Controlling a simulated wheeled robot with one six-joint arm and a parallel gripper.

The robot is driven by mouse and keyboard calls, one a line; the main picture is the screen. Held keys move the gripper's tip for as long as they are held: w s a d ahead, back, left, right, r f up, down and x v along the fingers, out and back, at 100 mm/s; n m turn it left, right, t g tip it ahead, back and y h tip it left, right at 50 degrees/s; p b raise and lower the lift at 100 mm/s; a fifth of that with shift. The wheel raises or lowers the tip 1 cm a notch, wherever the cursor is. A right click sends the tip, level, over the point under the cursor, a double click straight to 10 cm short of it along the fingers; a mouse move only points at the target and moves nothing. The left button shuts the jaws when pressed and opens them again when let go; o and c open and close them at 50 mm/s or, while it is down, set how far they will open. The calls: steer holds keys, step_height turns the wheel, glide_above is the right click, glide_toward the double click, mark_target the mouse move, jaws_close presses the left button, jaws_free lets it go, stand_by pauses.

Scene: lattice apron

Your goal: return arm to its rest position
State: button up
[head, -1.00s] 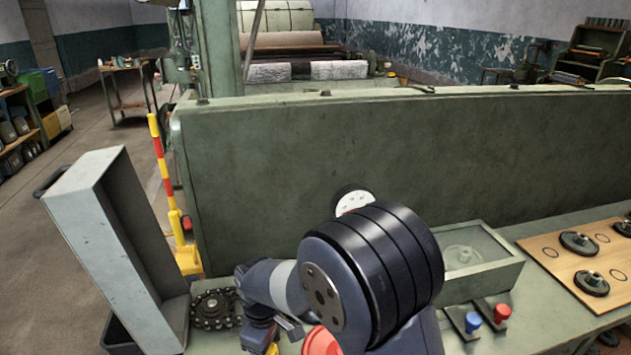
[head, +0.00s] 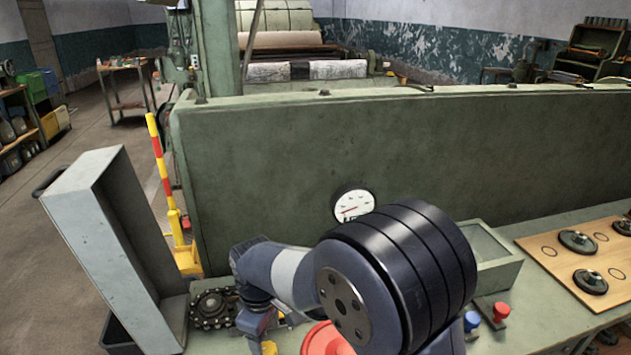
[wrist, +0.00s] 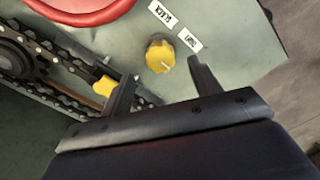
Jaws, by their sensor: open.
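My gripper (wrist: 160,88) is open and empty in the wrist view, its two dark fingers apart. A yellow knob (wrist: 160,56) on the green apron lies just beyond the gap between the fingertips. In the head view my arm spans the lower middle and hides most of the gripper.
A chain and sprocket (head: 213,308) lie left of my arm, beside a tilted grey metal cover (head: 75,205). A dial gauge (head: 353,203) is on the green panel (head: 270,150). Blue (head: 471,320) and red (head: 501,311) buttons and a wooden board (head: 565,262) with wheels stand right.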

mark_target(267, 348)
step_height(267, 348, up, 6)
step_height(267, 348, down, 11)
steer(key=shift+f, duration=0.2)
steer(key=shift+r+m, duration=0.15)
steer(key=shift+m, duration=0.35)
steer(key=m+p, duration=0.1)
steer(key=m, duration=0.2)
steer(key=shift+m, duration=0.4)
steer(key=m+p, duration=0.1)
steer(key=m, duration=0.5)
steer(key=shift+s, duration=0.1)
steer(key=m+p, duration=0.2)
steer(key=m, duration=0.3)
steer(key=shift+r, duration=0.1)
steer(key=m+p, duration=0.2)
steer(key=m, duration=0.3)
steer(key=shift+a+m, duration=0.1)
steer(key=shift+m, duration=0.2)
